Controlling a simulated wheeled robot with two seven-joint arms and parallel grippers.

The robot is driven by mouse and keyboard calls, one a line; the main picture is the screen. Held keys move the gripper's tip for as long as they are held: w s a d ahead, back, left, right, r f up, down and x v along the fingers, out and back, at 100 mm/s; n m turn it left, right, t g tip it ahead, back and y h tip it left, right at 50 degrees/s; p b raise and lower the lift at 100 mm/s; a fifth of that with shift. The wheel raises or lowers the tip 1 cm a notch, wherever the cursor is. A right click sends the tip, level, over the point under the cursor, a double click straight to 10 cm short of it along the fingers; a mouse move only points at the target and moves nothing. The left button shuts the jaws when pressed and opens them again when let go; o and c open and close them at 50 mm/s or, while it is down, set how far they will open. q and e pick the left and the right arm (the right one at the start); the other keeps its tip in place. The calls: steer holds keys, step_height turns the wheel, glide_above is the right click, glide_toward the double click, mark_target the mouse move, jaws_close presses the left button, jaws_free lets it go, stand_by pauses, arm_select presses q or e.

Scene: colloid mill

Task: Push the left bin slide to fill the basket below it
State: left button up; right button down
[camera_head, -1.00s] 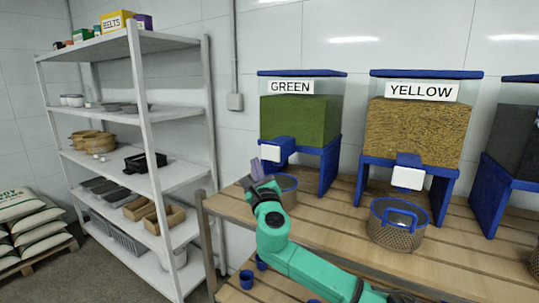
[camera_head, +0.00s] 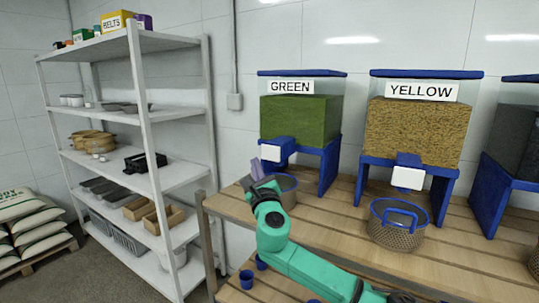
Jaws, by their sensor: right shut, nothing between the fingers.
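The left bin (camera_head: 300,118), labelled GREEN, holds green material on a blue stand. Its blue slide with a white front face (camera_head: 271,153) sticks out at the lower left. A basket (camera_head: 288,191) stands on the wooden table below it, partly hidden by my right gripper and arm. My right gripper (camera_head: 256,168) is shut and empty, just below and left of the slide's white face. I cannot tell whether it touches the slide. How full the basket is cannot be seen. My left gripper is not in view.
The YELLOW bin (camera_head: 417,130) stands to the right, with a blue-rimmed basket (camera_head: 397,232) before it. A dark-filled bin (camera_head: 513,140) is at the right edge. Small blue cups (camera_head: 247,279) sit on a lower shelf. A white shelving rack (camera_head: 150,150) stands left of the table.

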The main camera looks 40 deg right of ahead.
stand_by(0.8)
steer(key=a+n, duration=0.1)
steer(key=n, duration=1.1)
steer(key=a+n, duration=0.1)
steer(key=n, duration=1.1)
steer(key=s+a+n, duration=0.1)
steer(key=n, duration=1)
steer(key=shift+a+n, duration=0.4)
